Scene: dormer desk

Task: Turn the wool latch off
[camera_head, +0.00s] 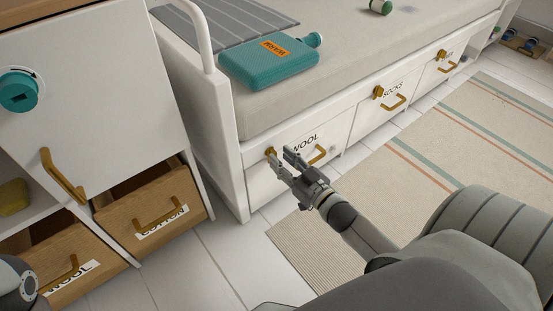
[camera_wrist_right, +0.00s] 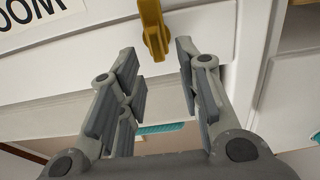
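The wool latch (camera_head: 270,151) is a small brass piece at the upper left of the white drawer front labelled WOOL (camera_head: 305,143), under the bed. My right gripper (camera_head: 280,158) is at this drawer front, its fingers open and pointing at the latch. In the right wrist view the brass latch (camera_wrist_right: 153,30) hangs between and just past the open fingertips (camera_wrist_right: 157,62), apart from both. The WOOL label (camera_wrist_right: 35,12) appears upside down there, cut by the frame edge. My left gripper is not in view.
The brass WOOL drawer handle (camera_head: 318,154) is close to my right gripper. Drawers labelled SOCKS (camera_head: 392,91) and another to the right have similar latches. A teal bottle (camera_head: 268,62) lies on the bed. Open wooden drawers (camera_head: 150,200) stand at left. A striped rug (camera_head: 480,140) covers the floor.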

